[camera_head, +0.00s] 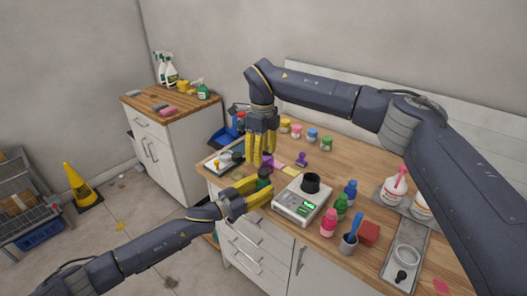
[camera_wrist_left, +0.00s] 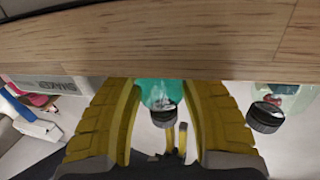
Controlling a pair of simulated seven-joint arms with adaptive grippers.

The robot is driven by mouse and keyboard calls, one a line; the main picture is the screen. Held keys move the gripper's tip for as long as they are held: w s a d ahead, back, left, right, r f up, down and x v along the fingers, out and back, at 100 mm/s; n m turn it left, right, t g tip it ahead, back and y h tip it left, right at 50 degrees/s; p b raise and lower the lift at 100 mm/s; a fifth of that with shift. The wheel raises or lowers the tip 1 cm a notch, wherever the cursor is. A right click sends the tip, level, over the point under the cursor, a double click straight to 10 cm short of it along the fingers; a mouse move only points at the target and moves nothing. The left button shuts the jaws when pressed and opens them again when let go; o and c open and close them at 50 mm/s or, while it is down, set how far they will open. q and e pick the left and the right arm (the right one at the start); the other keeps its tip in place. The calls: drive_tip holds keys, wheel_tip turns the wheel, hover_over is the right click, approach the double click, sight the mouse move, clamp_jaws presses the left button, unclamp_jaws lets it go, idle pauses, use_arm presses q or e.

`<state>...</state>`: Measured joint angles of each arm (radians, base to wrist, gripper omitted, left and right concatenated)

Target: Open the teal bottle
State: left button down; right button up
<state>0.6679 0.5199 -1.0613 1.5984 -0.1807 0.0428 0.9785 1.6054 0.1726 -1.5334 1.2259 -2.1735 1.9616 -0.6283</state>
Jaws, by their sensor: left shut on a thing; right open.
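The teal bottle (camera_head: 264,184) stands near the front edge of the wooden counter, left of the scale. Its dark cap (camera_wrist_left: 165,115) shows in the left wrist view, below the teal body (camera_wrist_left: 153,92) in that picture. My left gripper (camera_head: 260,190) is shut around the bottle's body, its yellow fingers on both sides. My right gripper (camera_head: 262,158) points down just above the bottle with its yellow fingers apart. Its fingertips also show near the cap in the left wrist view (camera_wrist_left: 176,140). Whether they touch the cap cannot be told. The fingers hide part of the bottle.
A scale (camera_head: 298,207) with a black container (camera_head: 311,183) stands right of the bottle. Green (camera_head: 341,206), blue (camera_head: 350,190) and pink (camera_head: 328,222) bottles stand farther right. A purple stamp-like item (camera_head: 301,159) and a tray (camera_head: 218,166) are behind and left.

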sight(264, 171)
drive_tip(key=m, duration=0.9)
drive_tip(key=shift+r+m, duration=0.1)
drive_tip(key=shift+m, duration=0.2)
drive_tip(key=m, duration=0.4)
drive_tip(key=shift+m, duration=0.3)
drive_tip(key=m, duration=0.4)
drive_tip(key=shift+w+d+r+m, duration=0.1)
drive_tip(key=shift+m, duration=0.2)
drive_tip(key=m, duration=0.4)
drive_tip(key=shift+r+m, duration=0.1)
drive_tip(key=shift+m, duration=0.2)
drive_tip(key=m, duration=0.4)
drive_tip(key=shift+d+m, duration=0.1)
drive_tip(key=shift+m, duration=0.2)
drive_tip(key=m, duration=0.4)
drive_tip(key=shift+d+r, duration=0.1)
drive_tip(key=m, duration=0.5)
drive_tip(key=shift+m, duration=0.3)
drive_tip(key=shift+f, duration=4.05)
drive_tip(key=shift+o, duration=0.3)
